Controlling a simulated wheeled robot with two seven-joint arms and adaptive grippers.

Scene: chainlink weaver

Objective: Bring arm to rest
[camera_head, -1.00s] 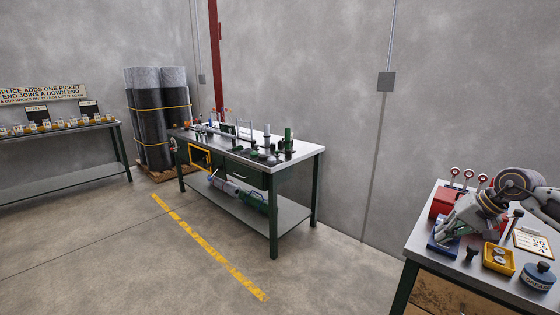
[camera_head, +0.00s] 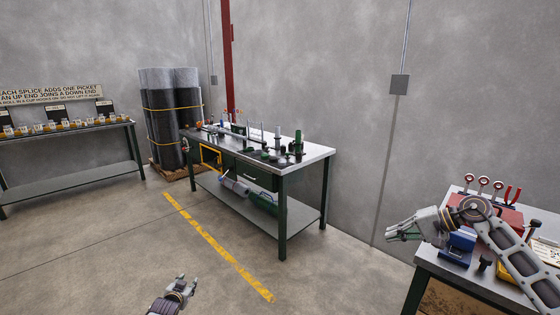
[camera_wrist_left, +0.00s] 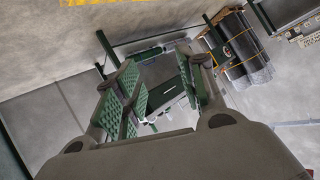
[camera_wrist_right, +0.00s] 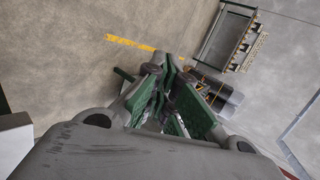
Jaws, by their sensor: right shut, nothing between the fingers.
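My left gripper (camera_head: 186,284) shows at the bottom of the head view, over the bare floor. In the left wrist view my left gripper (camera_wrist_left: 162,88) has its green-padded fingers apart, with nothing between them. My right gripper (camera_head: 396,234) points left, beyond the left edge of the right-hand bench (camera_head: 440,268). In the right wrist view the fingers of my right gripper (camera_wrist_right: 172,72) are together and hold nothing. My right arm reaches in across that bench, hiding part of its top.
The right-hand bench carries a blue block (camera_head: 458,246), a red box (camera_head: 503,213) and upright ring-topped tools (camera_head: 483,183). A workbench (camera_head: 313,154) with several parts stands mid-view. Dark mesh rolls (camera_head: 162,110) stand behind it. The floor (camera_head: 120,245) in front is clear.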

